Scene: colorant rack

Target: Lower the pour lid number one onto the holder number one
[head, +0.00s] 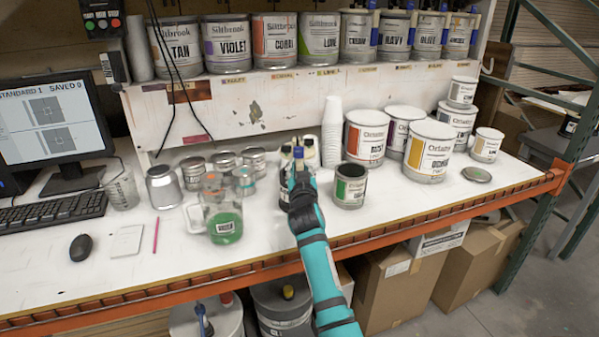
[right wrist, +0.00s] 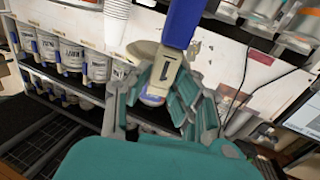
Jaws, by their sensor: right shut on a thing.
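My right gripper (head: 300,182) is above the middle of the workbench. In the right wrist view, my right gripper (right wrist: 158,105) is shut on the pour lid number one (right wrist: 168,68), a cream piece marked "1" with a blue handle part. In the head view, the blue part of the lid (head: 298,153) shows just beyond my fingers. Cream-topped containers stand close behind and beside it, and my gripper hides their lower parts. I cannot make out which thing is the holder number one. My left gripper is not in view.
An open can with a green label (head: 350,186) stands right of my gripper. A clear jug (head: 222,215) and several small tins (head: 194,173) are at left. White cups (head: 332,132) are stacked behind.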

